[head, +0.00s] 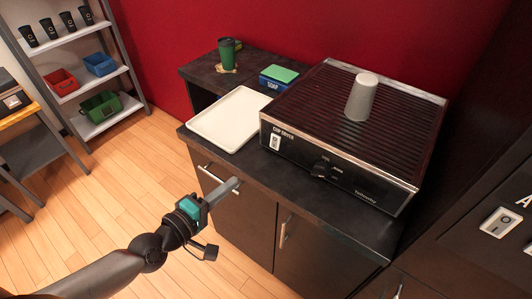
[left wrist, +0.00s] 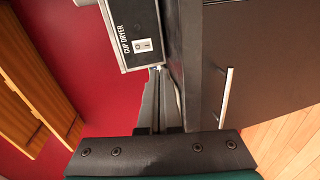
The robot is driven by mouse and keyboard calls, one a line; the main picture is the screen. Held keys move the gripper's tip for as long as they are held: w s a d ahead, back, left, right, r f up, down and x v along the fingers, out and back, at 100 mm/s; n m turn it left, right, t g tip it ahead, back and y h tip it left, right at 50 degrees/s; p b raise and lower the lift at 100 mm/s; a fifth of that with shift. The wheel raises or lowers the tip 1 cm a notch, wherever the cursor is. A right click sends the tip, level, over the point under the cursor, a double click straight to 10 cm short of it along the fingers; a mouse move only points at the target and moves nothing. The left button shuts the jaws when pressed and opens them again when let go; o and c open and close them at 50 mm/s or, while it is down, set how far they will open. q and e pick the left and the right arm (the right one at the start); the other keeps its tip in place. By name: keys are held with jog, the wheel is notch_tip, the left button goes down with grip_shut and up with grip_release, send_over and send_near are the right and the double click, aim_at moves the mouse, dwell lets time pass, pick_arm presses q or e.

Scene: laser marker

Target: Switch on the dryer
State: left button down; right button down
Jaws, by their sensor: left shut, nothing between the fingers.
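The cup dryer (head: 340,168) is a black box with a ribbed top on the dark counter, its front lettered CUP DRYER. A small white rocker switch (head: 276,142) sits at the left end of its front; it also shows in the left wrist view (left wrist: 143,45). Which side of the rocker is pressed I cannot tell. My left gripper (head: 235,183) is shut and empty, in front of the cabinet, apart from the switch and lower in the head picture. In the left wrist view its fingertips (left wrist: 158,72) point toward the dryer's switch end. My right gripper is not in view.
A grey cup (head: 361,97) stands upside down on the dryer. A white tray (head: 229,118), a blue and green box (head: 278,76) and a green cup (head: 228,54) are left of it. Cabinet handles (head: 283,232) stick out below. Another switch (head: 500,222) is at far right.

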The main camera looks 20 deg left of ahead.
aim_at(274, 147)
pick_arm(q)
jog(key=shift+d+r, duration=0.3)
jog(key=shift+r, duration=0.6)
jog(key=shift+w, duration=0.1)
jog(key=x, duration=1.4)
jog(key=shift+d+r, duration=0.15)
